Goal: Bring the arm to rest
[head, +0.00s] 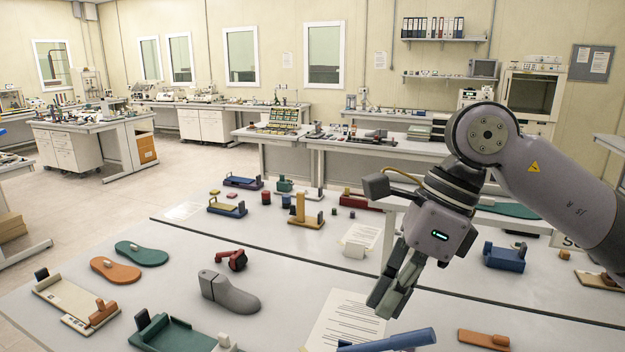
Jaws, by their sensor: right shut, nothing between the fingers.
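My right gripper (385,305) comes in from the right on my arm and hangs over the table (285,285), fingers pointing down and slightly left. Its fingers are together with nothing between them. The fingertips are above or beside a printed sheet (343,322); the exact height is hard to tell. A grey shoe last (230,293) lies to the left of the gripper. A blue cylinder-like part (390,341) lies below it at the front edge of the picture. My left gripper is not in view.
A green sole (142,253), an orange sole (116,270) and a red clamp-like part (232,260) lie on the left. A beige fixture (70,303) and a green tray fixture (172,334) are at front left. A blue block fixture (504,257) stands right of the gripper. Bare tabletop shows between them.

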